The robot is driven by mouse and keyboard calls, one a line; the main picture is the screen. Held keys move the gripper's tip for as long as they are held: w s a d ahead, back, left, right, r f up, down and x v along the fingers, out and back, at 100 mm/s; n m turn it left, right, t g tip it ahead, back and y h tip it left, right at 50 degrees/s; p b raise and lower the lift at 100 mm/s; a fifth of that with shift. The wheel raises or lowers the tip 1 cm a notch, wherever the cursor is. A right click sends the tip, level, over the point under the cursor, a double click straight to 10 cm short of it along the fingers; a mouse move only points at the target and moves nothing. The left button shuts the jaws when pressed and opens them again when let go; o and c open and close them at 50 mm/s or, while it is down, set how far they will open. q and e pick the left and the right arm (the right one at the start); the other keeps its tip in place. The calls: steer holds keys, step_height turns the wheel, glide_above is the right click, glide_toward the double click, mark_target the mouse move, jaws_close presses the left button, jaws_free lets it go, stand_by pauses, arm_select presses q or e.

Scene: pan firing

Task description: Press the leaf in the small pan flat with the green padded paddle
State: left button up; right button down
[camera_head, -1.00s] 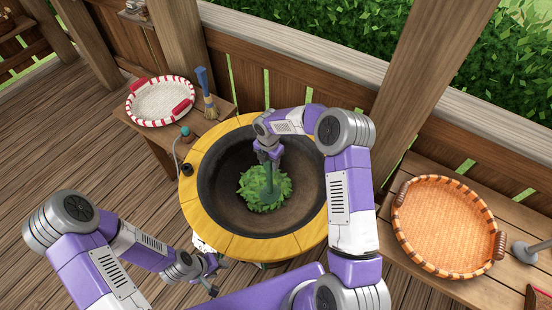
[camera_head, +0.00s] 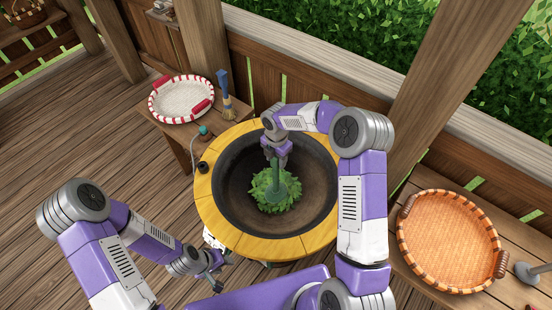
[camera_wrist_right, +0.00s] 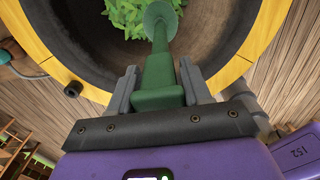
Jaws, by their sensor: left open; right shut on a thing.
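The pan (camera_head: 235,200) is a dark round bowl set in a yellow segmented rim (camera_head: 225,226). A clump of green leaves (camera_head: 270,204) lies in it; the leaves also show in the right wrist view (camera_wrist_right: 118,20). My right gripper (camera_head: 277,160) is over the pan, shut on the green paddle's handle (camera_wrist_right: 157,75). The paddle (camera_head: 281,186) points down, and its round head (camera_wrist_right: 160,12) is at the leaves. Whether the head presses on them I cannot tell. My left gripper (camera_head: 212,278) is open and empty, low at the pan's front left, outside the rim.
A white basket with red handles (camera_head: 180,100) and a blue-handled brush (camera_head: 225,95) are on a wooden table at the back left. An orange woven basket (camera_head: 448,240) is on a bench at the right. A wooden railing runs behind the pan.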

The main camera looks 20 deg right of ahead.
step_height(320, 180, up, 10)
steer(key=p, duration=0.7)
steer(key=shift+r, duration=0.1)
stand_by(0.6)
